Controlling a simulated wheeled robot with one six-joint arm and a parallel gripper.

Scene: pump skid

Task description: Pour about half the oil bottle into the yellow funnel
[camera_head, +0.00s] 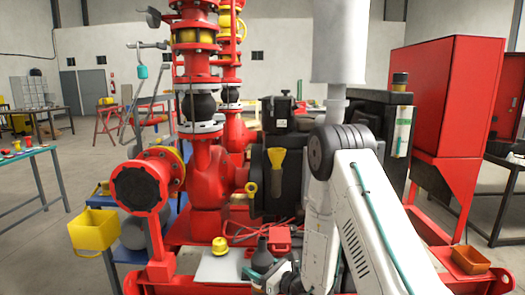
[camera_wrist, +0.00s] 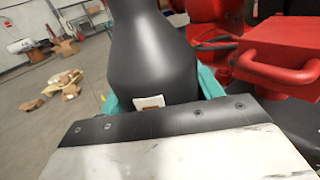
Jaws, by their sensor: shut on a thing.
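The yellow funnel (camera_head: 277,162) stands against the dark pump body in the middle of the head view, wide end up. My gripper (camera_head: 266,277) is low in front of the pump, below the funnel and slightly to its left. It is shut on a dark grey oil bottle (camera_head: 262,256), whose narrow neck points up, roughly upright. In the wrist view the bottle (camera_wrist: 152,62) sits between the teal fingers of my gripper (camera_wrist: 158,92), with a small white label near its base. The bottle and funnel are well apart. The oil level cannot be seen.
A red toolbox-like box (camera_head: 281,238) lies close to the right of the bottle. A yellow domed part (camera_head: 220,245) is to its left on a pale plate (camera_head: 222,267). Red pump piping (camera_head: 208,190) rises at left. A yellow bin (camera_head: 93,232) hangs at far left.

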